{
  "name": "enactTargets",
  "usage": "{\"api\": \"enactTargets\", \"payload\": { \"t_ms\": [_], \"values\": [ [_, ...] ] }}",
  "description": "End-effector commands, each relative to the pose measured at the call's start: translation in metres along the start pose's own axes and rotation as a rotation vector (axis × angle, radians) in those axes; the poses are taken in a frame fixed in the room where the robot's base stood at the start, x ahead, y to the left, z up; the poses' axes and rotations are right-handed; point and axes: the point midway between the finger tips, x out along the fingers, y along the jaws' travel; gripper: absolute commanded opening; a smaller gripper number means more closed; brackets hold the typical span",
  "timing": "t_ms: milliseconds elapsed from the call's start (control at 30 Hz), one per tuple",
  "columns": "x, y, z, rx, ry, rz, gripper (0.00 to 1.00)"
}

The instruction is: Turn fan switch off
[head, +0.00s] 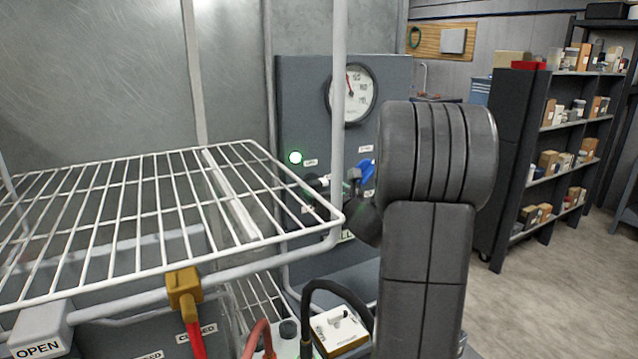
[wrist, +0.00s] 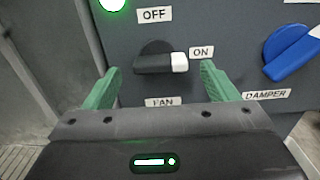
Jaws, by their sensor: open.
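The fan switch (wrist: 155,63) is a dark rotary lever with a white tip on a grey panel in the wrist view. Its lever lies level, with the white tip pointing right at the ON label (wrist: 201,52). The OFF label (wrist: 154,15) is above it and the FAN label (wrist: 165,102) below it. My gripper (wrist: 160,69) is open, with one green finger left of the switch and one right of it. No contact with the lever shows. In the head view my arm covers part of the panel (head: 300,100) near the switch.
A blue damper handle (wrist: 291,47) is close to the right of my right finger. A lit green lamp (head: 295,157) and a round gauge (head: 351,94) are on the panel. A white wire rack (head: 150,190) stands left, with a yellow-and-red lever (head: 184,288) below it.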

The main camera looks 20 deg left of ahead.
Motion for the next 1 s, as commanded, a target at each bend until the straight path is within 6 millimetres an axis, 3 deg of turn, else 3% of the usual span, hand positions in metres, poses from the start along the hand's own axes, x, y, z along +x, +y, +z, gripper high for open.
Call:
{"api": "enactTargets", "payload": {
  "t_ms": [200, 567, 800, 1000],
  "values": [
    [0.023, 0.0, 0.001, 0.001, 0.0, 0.0, 0.8],
    [0.027, 0.0, 0.0, 0.0, 0.0, 0.0, 0.8],
    [0.027, 0.0, 0.0, 0.0, 0.0, 0.0, 0.35],
    [0.027, 0.0, -0.001, -0.01, -0.001, 0.0, 0.35]
  ]
}}
